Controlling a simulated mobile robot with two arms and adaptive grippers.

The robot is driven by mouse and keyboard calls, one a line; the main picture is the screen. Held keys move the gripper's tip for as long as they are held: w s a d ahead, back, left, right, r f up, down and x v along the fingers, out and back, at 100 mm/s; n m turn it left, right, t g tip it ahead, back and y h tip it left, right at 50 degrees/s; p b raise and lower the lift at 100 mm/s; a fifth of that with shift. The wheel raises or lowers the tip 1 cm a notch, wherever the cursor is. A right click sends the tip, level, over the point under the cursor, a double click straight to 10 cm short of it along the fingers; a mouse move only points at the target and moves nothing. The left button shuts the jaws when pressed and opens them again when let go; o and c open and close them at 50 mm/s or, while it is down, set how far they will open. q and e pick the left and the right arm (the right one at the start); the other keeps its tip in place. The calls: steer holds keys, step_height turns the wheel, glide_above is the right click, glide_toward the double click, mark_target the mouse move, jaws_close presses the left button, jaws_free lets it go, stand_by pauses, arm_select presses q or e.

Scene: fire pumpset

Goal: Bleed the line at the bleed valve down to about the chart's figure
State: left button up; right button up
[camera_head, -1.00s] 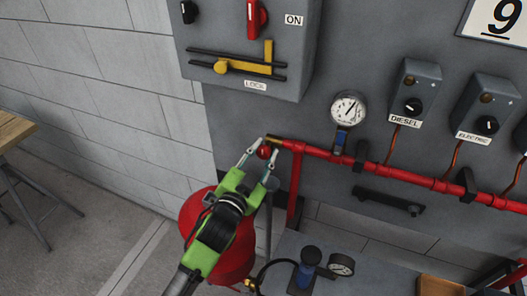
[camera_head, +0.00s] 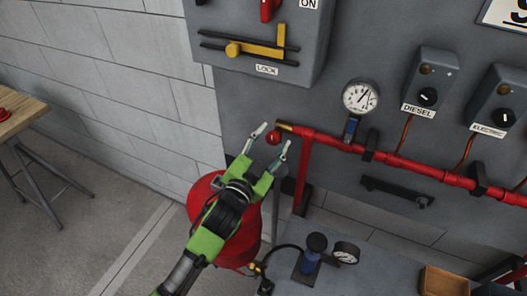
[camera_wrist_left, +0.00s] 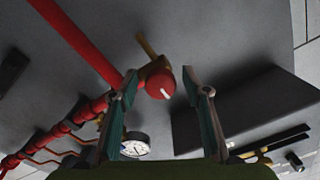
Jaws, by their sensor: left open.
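The bleed valve has a round red knob (camera_head: 273,138) below the brass stub (camera_head: 284,127) at the left end of the red pipe (camera_head: 400,162). My left gripper (camera_head: 272,137) is open, its fingertips on either side of the knob. In the left wrist view the knob (camera_wrist_left: 160,84), with a white mark, appears between the fingertips; I cannot tell whether they touch it. The line's round gauge (camera_head: 360,97) is above the pipe, its needle toward the upper right; its figures are too small to read. My right gripper is not in view.
A grey box with a yellow lever (camera_head: 256,50) hangs above. DIESEL (camera_head: 428,82) and ELECTRIC (camera_head: 497,100) switch boxes are at the right. A white sign (camera_head: 510,14) is cut off by the frame. A red tank (camera_head: 230,230) stands below the valve.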

arm_select(q)
steer(key=v, duration=1.1)
steer(key=shift+s, duration=0.1)
